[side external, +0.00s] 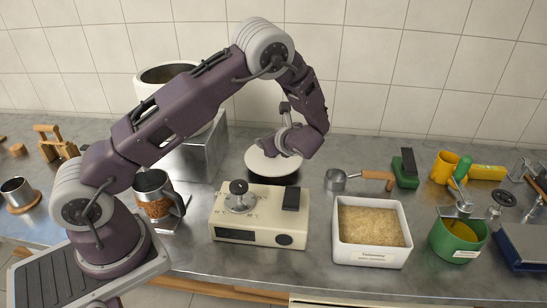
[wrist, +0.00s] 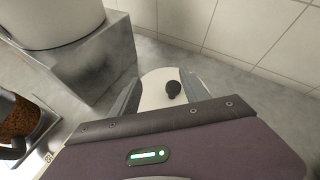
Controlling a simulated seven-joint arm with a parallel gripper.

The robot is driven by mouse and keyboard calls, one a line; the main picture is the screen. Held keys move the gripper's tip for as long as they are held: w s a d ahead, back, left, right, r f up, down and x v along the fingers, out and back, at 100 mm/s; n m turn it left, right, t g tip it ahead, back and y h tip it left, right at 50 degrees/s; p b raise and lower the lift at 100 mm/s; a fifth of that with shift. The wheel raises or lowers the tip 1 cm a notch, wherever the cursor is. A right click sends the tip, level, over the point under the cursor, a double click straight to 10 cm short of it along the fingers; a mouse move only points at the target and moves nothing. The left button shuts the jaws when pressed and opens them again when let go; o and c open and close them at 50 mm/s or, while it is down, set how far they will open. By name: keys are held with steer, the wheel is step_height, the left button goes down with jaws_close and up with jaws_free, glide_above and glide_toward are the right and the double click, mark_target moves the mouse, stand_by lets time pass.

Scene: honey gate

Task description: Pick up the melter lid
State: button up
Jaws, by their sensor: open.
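A round white lid (side external: 262,166), which I take to be the melter lid, lies behind the cream box in the side view, with a dark area under its front edge. In the wrist view its white top (wrist: 153,92) shows with a round black knob (wrist: 174,88). My gripper (side external: 272,149) is over the lid, pointing down, open and empty. In the wrist view the grey fingers flank the white top, with the knob between them. The knob is hidden by my gripper in the side view. I cannot tell whether a finger touches the lid.
A cream box with dials (side external: 259,222) stands just in front of the lid. A metal block (side external: 200,158) bearing a large white pot (side external: 150,86) is to the left.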

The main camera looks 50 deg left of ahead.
mark_target(278, 162)
steer(key=w+f+m, duration=0.1)
steer(key=f, duration=0.1)
steer(key=w+f+m+t, duration=0.1)
steer(key=f, duration=0.1)
steer(key=w+f+m, duration=0.1)
steer(key=f+m, duration=0.1)
steer(key=shift+w+a+t+y, duration=0.1)
steer(key=shift+a+t+y, duration=0.25)
steer(key=shift+t+y, duration=0.05)
steer(key=x, duration=0.6)
steer(key=shift+a+f, duration=0.1)
steer(key=shift+a, duration=0.35)
jaws_close()
